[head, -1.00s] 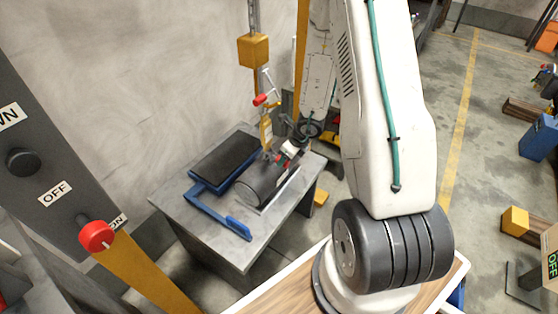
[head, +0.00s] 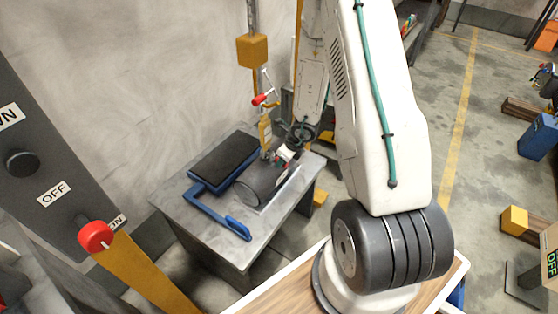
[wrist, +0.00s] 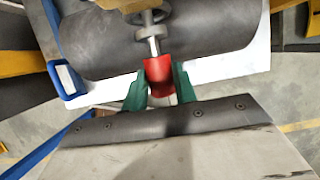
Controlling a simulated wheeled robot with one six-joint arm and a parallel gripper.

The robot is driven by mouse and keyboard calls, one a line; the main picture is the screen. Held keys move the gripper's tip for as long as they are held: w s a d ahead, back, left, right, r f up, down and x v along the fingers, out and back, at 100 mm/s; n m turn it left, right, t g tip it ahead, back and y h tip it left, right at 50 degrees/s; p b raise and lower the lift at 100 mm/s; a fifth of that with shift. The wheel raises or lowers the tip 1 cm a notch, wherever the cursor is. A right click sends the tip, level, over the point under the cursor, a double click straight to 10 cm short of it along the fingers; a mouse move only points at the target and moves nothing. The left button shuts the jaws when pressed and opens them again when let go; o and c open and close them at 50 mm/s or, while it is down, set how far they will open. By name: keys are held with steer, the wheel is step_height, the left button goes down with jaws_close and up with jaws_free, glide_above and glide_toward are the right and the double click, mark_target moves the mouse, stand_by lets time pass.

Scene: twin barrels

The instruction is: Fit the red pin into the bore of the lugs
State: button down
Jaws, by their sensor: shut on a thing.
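In the wrist view, my gripper (wrist: 160,88) has its green fingers on either side of the red head of the pin (wrist: 158,76) and is shut on it. The pin's silver shaft points up the picture, toward the grey ring-shaped lugs (wrist: 150,33) beside the dark barrel (wrist: 205,30). The shaft overlaps the lugs; I cannot tell how deep it sits in the bore. In the head view, my gripper (head: 287,155) is small, at the right end of the dark barrel (head: 262,182) on the grey table.
A yellow hoist block (head: 252,50) hangs above the barrel, with a yellow hook part (head: 266,132) below it. A blue frame with a dark pad (head: 225,155) lies on the grey table (head: 205,238). A post with a red knob (head: 95,236) stands at left.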

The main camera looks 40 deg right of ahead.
steer(key=shift+s+f+g, duration=0.1)
steer(key=shift+s+g, duration=0.05)
steer(key=shift+g, duration=0.15)
steer(key=shift+w+a, duration=0.35)
steer(key=shift+w, duration=0.5)
steer(key=c, duration=1)
jaws_free()
steer(key=shift+c, duration=0.2)
steer(key=shift+r, duration=0.2)
steer(key=shift+r, duration=0.35)
steer(key=v, duration=0.4)
steer(key=shift+s+d+r, duration=0.1)
steer(key=shift+s, duration=0.05)
steer(key=s+d, duration=0.3)
steer(key=s, duration=0.8)
steer(key=shift+s+d, duration=0.2)
steer(key=shift+d, duration=0.15)
